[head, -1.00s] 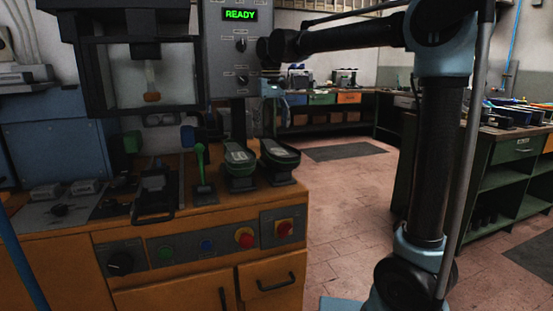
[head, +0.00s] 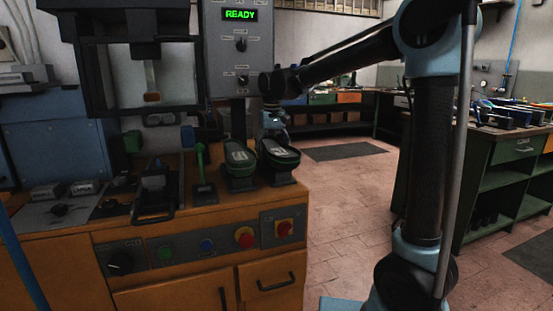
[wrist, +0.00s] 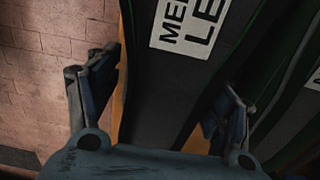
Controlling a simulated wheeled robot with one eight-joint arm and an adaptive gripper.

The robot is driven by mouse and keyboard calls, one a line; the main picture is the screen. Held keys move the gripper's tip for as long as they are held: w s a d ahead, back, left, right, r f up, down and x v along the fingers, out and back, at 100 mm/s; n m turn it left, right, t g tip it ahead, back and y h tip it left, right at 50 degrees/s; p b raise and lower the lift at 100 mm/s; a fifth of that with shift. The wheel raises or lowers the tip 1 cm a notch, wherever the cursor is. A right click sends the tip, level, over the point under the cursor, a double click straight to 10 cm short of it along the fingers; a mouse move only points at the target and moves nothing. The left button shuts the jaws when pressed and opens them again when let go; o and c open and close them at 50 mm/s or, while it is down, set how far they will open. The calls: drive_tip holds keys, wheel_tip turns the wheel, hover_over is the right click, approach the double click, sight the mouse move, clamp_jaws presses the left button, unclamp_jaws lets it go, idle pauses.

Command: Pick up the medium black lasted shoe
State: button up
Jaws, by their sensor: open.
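Two black shoes with green edging and white sole labels sit sole up on stands at the bench's right end: a left one (head: 239,155) and a right one (head: 278,153). My gripper (head: 274,132) is above the right shoe, pointing down. In the wrist view, that shoe (wrist: 175,85) has a label with letters like "MED" and "LE", partly cut off. The open fingers of my gripper (wrist: 165,100) are on either side of it; I cannot tell whether they touch it. The neighbouring shoe (wrist: 295,115) lies close by at the right edge, its label mostly cut off.
The orange bench (head: 205,220) carries a green-handled lever (head: 201,165) left of the shoes. A press panel (head: 240,55) reading READY rises behind. Open tiled floor (head: 345,190) lies to the right, before a green shelf bench (head: 515,165).

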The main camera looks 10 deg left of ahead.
drive_tip(key=c, duration=1.4)
